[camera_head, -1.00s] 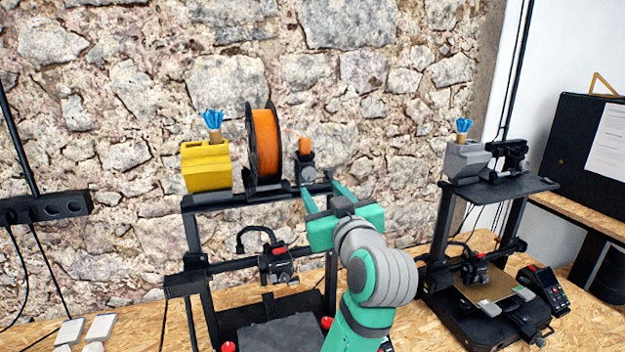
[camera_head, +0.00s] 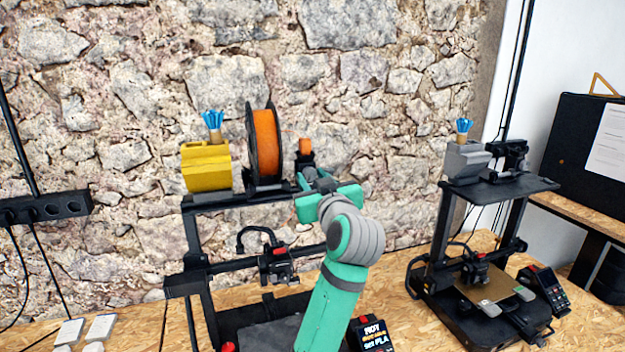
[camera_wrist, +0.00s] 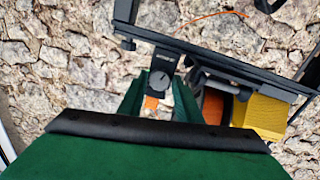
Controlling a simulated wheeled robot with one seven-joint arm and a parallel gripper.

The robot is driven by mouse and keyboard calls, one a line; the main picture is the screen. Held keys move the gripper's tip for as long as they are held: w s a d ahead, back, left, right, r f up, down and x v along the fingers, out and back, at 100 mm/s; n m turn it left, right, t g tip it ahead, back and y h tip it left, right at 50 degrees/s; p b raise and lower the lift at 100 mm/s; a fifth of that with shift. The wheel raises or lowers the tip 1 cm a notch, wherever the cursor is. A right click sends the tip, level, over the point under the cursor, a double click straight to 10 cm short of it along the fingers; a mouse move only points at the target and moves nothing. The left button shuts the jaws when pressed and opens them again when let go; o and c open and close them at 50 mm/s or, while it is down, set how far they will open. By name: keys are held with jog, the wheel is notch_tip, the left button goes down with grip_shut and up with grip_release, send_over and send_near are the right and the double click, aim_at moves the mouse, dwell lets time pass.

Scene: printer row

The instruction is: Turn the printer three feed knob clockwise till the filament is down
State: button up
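The printer with the orange spool (camera_head: 265,145) stands in the middle of the head view. Its feed unit, with an orange block (camera_head: 305,147) on top, sits right of the spool on the top bar. The grey round feed knob (camera_wrist: 159,82) shows in the wrist view, with the orange block (camera_wrist: 151,103) beside it. My gripper (camera_head: 316,180) is at the feed unit and hides the knob in the head view. In the wrist view my gripper (camera_wrist: 161,77) is open, one green finger on each side of the knob. I cannot tell whether they touch it.
A yellow holder (camera_head: 205,167) with blue pieces stands left of the spool. A display (camera_head: 372,335) is partly hidden by my arm; its text is only partly readable. A second printer (camera_head: 480,280) stands at right. A stone wall is close behind.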

jog(key=c, duration=0.6)
jog(key=shift+o, duration=0.2)
jog(key=shift+m, duration=0.4)
jog(key=m, duration=0.3)
jog(key=shift+m, duration=0.3)
jog(key=m, duration=0.9)
jog(key=shift+d+m+g, duration=0.1)
jog(key=shift+m+g, duration=0.2)
jog(key=shift+g, duration=0.1)
jog(key=m, duration=0.2)
jog(key=shift+m+y, duration=0.4)
jog(key=shift+m, duration=0.7)
